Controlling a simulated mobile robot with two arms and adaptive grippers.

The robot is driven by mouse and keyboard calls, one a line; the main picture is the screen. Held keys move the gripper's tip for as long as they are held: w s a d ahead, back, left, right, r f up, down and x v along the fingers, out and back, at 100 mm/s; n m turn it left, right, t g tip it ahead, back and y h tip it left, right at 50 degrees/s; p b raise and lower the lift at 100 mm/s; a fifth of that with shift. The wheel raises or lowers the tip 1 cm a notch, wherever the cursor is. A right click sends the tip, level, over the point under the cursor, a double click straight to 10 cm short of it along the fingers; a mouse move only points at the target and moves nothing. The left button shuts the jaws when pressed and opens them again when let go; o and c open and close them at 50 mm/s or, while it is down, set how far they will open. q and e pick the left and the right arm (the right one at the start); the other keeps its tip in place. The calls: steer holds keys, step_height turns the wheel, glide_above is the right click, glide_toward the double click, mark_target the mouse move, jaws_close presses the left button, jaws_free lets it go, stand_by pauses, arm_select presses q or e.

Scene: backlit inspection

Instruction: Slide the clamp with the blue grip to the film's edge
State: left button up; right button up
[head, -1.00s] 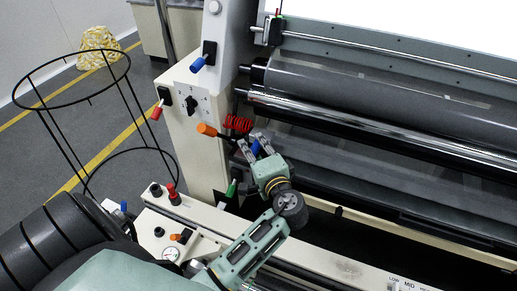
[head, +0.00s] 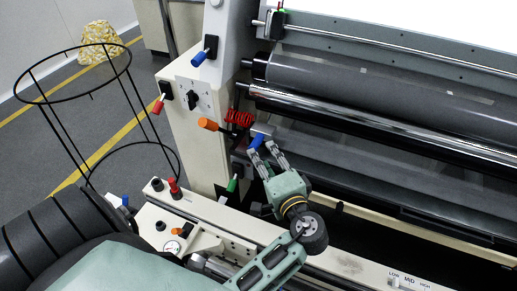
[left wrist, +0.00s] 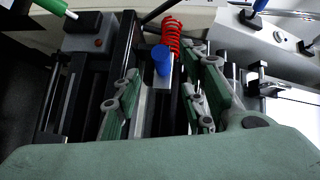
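The clamp's blue grip (head: 257,140) sticks out below the rollers at the left end of the machine, beside a pale metal block (head: 263,129). My left gripper (head: 264,153) has its two fingers apart, with their tips just below and to the right of the blue grip. In the left wrist view the blue grip (left wrist: 162,60) stands in the gap between the spread fingers (left wrist: 160,85), and no finger visibly presses on it. I cannot make out the film's edge for certain. My right gripper is not in view.
A red coil (head: 238,117) and an orange handle (head: 208,124) are close left of the blue grip. A green handle (head: 232,184) is below. A chrome roller (head: 350,112) runs across above. Other blue handles, such as one on the side panel (head: 200,58), are nearby.

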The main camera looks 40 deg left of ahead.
arm_select(q)
steer(key=shift+v, duration=2)
